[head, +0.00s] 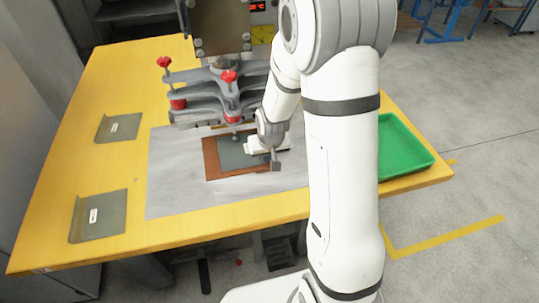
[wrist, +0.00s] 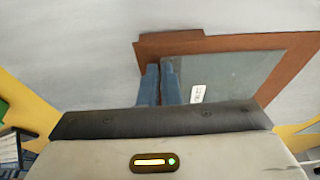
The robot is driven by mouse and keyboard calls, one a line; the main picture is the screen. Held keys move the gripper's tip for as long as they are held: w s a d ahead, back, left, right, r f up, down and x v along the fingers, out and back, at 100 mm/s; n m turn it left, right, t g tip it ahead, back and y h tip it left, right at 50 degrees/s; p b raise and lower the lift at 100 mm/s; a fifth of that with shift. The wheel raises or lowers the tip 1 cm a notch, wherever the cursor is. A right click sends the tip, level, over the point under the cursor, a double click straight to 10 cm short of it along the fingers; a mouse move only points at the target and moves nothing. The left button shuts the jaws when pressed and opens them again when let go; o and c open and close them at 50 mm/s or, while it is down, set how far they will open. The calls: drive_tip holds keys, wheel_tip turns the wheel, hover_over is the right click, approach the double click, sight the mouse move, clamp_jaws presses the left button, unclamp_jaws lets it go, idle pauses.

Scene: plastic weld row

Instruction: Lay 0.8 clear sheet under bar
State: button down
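A grey, slightly see-through sheet (head: 238,154) lies flat on a brown mat (head: 213,166) in front of the clamping bar (head: 200,103), its far edge close to the bar. It also shows in the wrist view (wrist: 235,75), with a white label whose text I cannot read. My gripper (head: 276,165) is low at the right side of the sheet. In the wrist view its two blue fingers (wrist: 160,68) stand close together at the sheet's edge, with no sheet visibly pinched between them. Whether they touch the sheet I cannot tell.
Two more labelled grey sheets lie on the yellow table's left, one farther back (head: 120,127) and one nearer (head: 97,218). A green tray (head: 403,150) is at the right. The press has red knobs (head: 229,77). The grey work plate (head: 170,190) is clear at front left.

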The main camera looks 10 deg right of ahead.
drive_tip(key=c, duration=1.6)
unclamp_jaws()
drive_tip(key=shift+o, duration=0.2)
drive_tip(key=shift+r+p, duration=0.95)
drive_tip(key=shift+r, duration=0.65)
drive_tip(key=shift+s+r, duration=0.2)
drive_tip(key=shift+s, duration=1.15)
drive_tip(key=shift+s+r, duration=0.2)
drive_tip(key=shift+s, duration=1.1)
drive_tip(key=shift+s+r, duration=0.2)
drive_tip(key=shift+s, duration=1.15)
